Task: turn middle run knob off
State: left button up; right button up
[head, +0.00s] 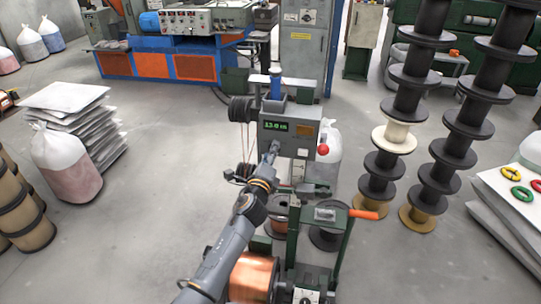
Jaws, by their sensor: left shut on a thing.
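A grey control box (308,115) with a green lit display (275,127) stands on a post-mounted machine in the middle of the view. My left gripper (271,149) reaches up to the lower left of the box's front, below the display. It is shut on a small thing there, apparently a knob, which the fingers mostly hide. The knob's turn position cannot be read. A red round button (323,149) sits at the box's lower right, apart from the gripper. My right gripper is not in view.
Below are a copper spool (255,277) and an orange-handled lever (363,214) on a green frame. Tall stacks of black spools (381,164) stand at right. Stacked sheets (66,125) and a filled bag (66,165) are at left. The floor between is clear.

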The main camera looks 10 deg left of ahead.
pick_arm(q)
jog(key=n, duration=0.4)
jog(key=n+b, duration=0.1)
jog(key=n, duration=0.3)
jog(key=n+b, duration=0.1)
jog(key=n, duration=0.2)
jog(key=shift+f+n, duration=0.35)
jog(key=shift+n, duration=0.05)
dwell(0.4)
jog(key=o, duration=1.2)
jog(key=shift+c, duration=0.2)
jog(key=s, duration=1.2)
